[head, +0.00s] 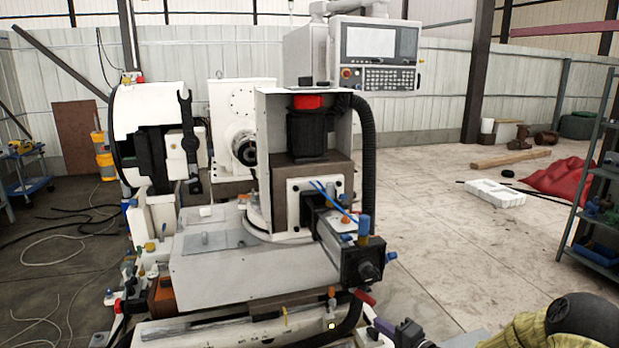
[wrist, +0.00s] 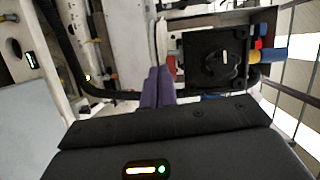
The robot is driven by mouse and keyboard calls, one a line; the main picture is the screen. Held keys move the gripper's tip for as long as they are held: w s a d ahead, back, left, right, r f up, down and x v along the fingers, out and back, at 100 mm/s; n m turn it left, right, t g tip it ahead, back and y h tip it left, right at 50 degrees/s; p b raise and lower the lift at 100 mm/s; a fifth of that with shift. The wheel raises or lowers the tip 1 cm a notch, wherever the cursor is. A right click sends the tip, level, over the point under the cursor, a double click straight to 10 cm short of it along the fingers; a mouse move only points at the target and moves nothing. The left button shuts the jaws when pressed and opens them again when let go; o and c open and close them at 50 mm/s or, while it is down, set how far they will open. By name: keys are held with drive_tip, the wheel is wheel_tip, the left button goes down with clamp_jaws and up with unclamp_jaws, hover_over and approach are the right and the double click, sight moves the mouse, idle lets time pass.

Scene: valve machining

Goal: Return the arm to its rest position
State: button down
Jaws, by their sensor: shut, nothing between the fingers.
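My gripper (wrist: 160,74) shows in the wrist view as two purple fingers pressed together with nothing between them. In the head view its purple fingertips (head: 384,327) show low in the picture, right of centre, just below a red handle (head: 364,297) on the front of the machine. My arm (head: 545,325) enters from the lower right corner, in a yellowish cover with a dark joint. In the wrist view the fingers point towards the machine, left of a square black housing (wrist: 213,60). I cannot tell whether they touch anything.
The white valve machine (head: 240,262) fills the centre, with a black corrugated hose (head: 367,165) and a control panel (head: 378,62). A shelf rack (head: 598,185) stands at the right edge.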

drive_tip(key=s+r+n+g+h, duration=0.1)
drive_tip(key=s+n+g+h, duration=0.2)
drive_tip(key=s, duration=0.6)
drive_tip(key=s+a+r+n+g+h, duration=0.1)
drive_tip(key=s+r+n+g+h, duration=0.1)
drive_tip(key=s, duration=0.7)
drive_tip(key=s+a+r+n+g+h, duration=0.1)
drive_tip(key=s+n+g+h, duration=0.3)
drive_tip(key=s, duration=0.5)
drive_tip(key=shift+a+r+n+g+h, duration=0.2)
drive_tip(key=shift+r+n+g+h, duration=0.35)
drive_tip(key=shift+g, duration=0.45)
drive_tip(key=shift+f, duration=0.15)
